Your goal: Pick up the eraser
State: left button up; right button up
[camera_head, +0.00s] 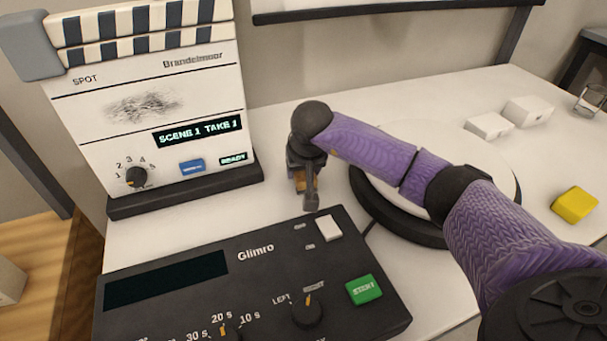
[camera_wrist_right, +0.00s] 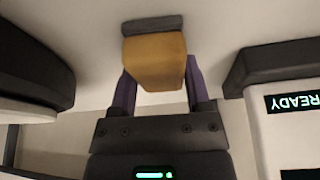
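The eraser is an orange-brown block with a dark grey pad. In the right wrist view the eraser (camera_wrist_right: 155,60) sits between the purple fingers of my right gripper (camera_wrist_right: 158,82). A finger lies against each side, with no clear gap. In the head view my right gripper (camera_head: 305,185) points down behind the black console, and only a small orange-brown part of the eraser (camera_head: 299,184) shows beside it. I cannot tell whether the eraser touches the table. My left gripper is in neither view.
A black console (camera_head: 240,255) lies in front of the right gripper. A large slate device (camera_head: 150,110) stands on the left. A round white-topped turntable (camera_head: 490,165) sits under my right arm. White blocks (camera_head: 528,111), a yellow block (camera_head: 575,204) and a glass (camera_head: 590,98) are at right.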

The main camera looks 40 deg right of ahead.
jog(key=c, duration=0.7)
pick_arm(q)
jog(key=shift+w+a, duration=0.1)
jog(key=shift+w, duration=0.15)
pick_arm(e)
notch_tip(320, 180, up, 9)
jog(key=p, duration=0.3)
jog(key=shift+r+p, duration=0.1)
jog(key=shift+p, duration=0.2)
jog(key=shift+r, duration=0.35)
jog(key=o, duration=0.6)
jog(key=c, duration=0.4)
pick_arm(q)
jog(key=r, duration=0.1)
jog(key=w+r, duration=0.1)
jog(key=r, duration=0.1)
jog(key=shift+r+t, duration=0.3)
